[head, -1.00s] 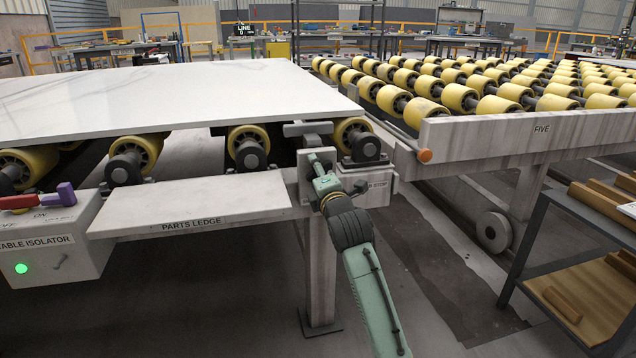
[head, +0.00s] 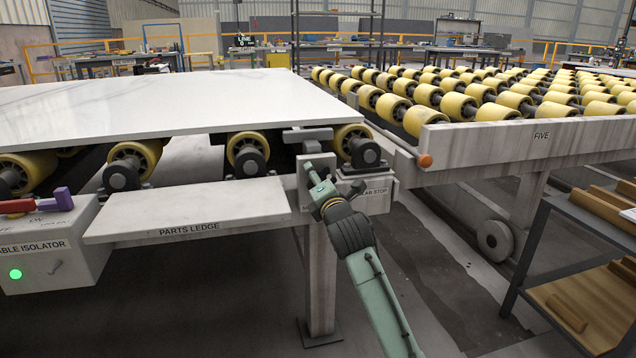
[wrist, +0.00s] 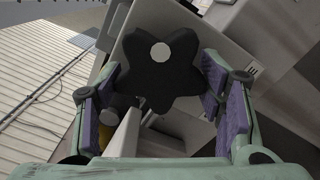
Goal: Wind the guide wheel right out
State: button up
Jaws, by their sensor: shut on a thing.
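The guide wheel (wrist: 150,75) is a black lobed knob with a pale round centre, seen face-on in the wrist view. My gripper (head: 314,178) is at the top of the post at the right end of the parts ledge. Its purple-padded fingers stand on either side of the wheel and are shut on it. In the head view my gripper and wrist cover the wheel. A grey bar (head: 308,134) lies above the post, by the slab's near right corner. How far the wheel is wound cannot be told.
A white stone slab (head: 180,100) lies on yellow rollers. The parts ledge (head: 190,208) and isolator box (head: 45,250) with a green light are to the left. The slab stop box (head: 372,194) is close right of my gripper. Roller table five (head: 540,140) stands further right.

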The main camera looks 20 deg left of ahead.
jog(key=o, duration=1.2)
jog(key=v, duration=1.2)
